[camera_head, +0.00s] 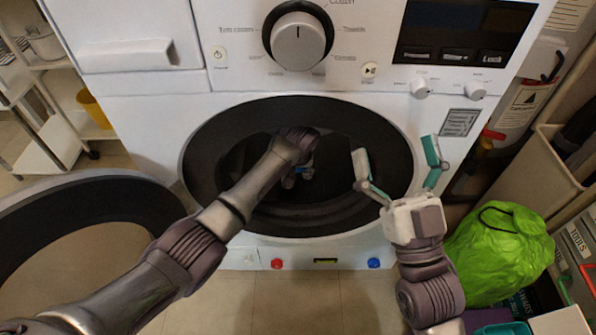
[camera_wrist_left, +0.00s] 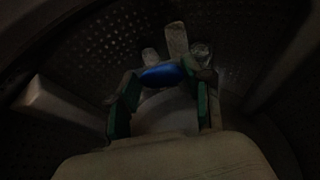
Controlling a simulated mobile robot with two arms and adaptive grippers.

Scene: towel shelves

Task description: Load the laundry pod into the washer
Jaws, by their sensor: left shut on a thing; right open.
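The white washer (camera_head: 150,107) stands straight ahead with its round opening uncovered and its door (camera_head: 95,195) swung out to the left. My left arm reaches through the opening. My left gripper (camera_wrist_left: 162,80) is inside the dark drum (camera_wrist_left: 245,58), shut on the blue laundry pod (camera_wrist_left: 162,74), which sits between its green-padded fingers. In the head view, this gripper is mostly hidden behind its own wrist, with a little blue showing. My right gripper (camera_head: 397,160) is open and empty, in front of the right side of the opening.
A bright green bag (camera_head: 500,255) lies at the right of the washer, near a beige bin (camera_head: 540,170) and a fire extinguisher (camera_head: 520,100). A white shelf cart (camera_head: 55,140) stands at the left. The tiled floor in front is clear.

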